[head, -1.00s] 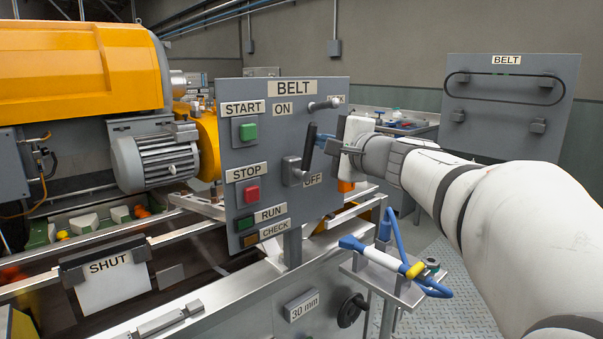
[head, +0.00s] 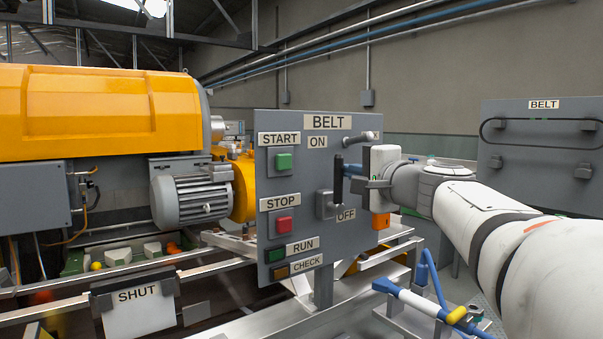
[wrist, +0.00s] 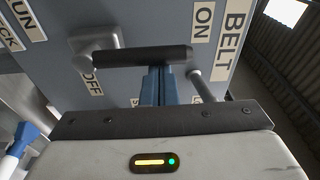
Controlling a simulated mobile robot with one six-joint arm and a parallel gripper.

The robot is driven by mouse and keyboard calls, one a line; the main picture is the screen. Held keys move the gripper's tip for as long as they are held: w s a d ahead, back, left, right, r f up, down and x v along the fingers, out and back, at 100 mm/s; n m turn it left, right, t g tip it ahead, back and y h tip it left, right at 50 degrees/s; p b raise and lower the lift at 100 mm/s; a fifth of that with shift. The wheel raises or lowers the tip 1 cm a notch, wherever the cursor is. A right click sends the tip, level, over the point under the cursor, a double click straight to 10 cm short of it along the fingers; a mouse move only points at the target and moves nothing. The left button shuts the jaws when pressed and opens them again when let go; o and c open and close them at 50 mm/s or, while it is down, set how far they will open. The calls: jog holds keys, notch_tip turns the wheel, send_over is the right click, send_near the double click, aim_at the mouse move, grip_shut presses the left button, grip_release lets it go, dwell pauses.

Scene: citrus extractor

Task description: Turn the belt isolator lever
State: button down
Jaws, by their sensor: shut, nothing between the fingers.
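The isolator lever has a black bar handle (head: 338,178) on a grey pivot block (head: 325,204), on the front of the grey BELT panel (head: 283,225). The handle stands about upright, between the ON label (head: 317,141) and the OFF label (head: 346,215). My gripper (head: 353,169) is at the handle's right side, its blue fingers shut together and empty. In the wrist view, the black handle (wrist: 130,57) crosses in front of the finger ends (wrist: 157,85) and hides their tips. I cannot tell whether they touch.
A grey rod-like handle (head: 355,137) is on the panel's upper right, close to my fingers. Green START (head: 284,161) and red STOP (head: 284,224) buttons are on the left. A blue-and-white hose tool (head: 415,300) lies below my arm. A second BELT panel (head: 540,155) stands at right.

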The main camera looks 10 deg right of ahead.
jog(key=s+d, duration=0.6)
jog(key=s, duration=0.1)
jog(key=s+a+f+n+g+p, duration=0.4)
jog(key=a+f+n+g+p, duration=0.1)
jog(key=a+f+g+p, duration=0.4)
jog(key=s+f+n+g+h+p, duration=0.5)
jog(key=s+f+n+p, duration=0.3)
jog(key=s+p, duration=0.4)
jog(key=shift+s+a+f+n+h, duration=0.35)
jog(key=shift+s+a+n+h, duration=0.1)
jog(key=shift+s, duration=0.3)
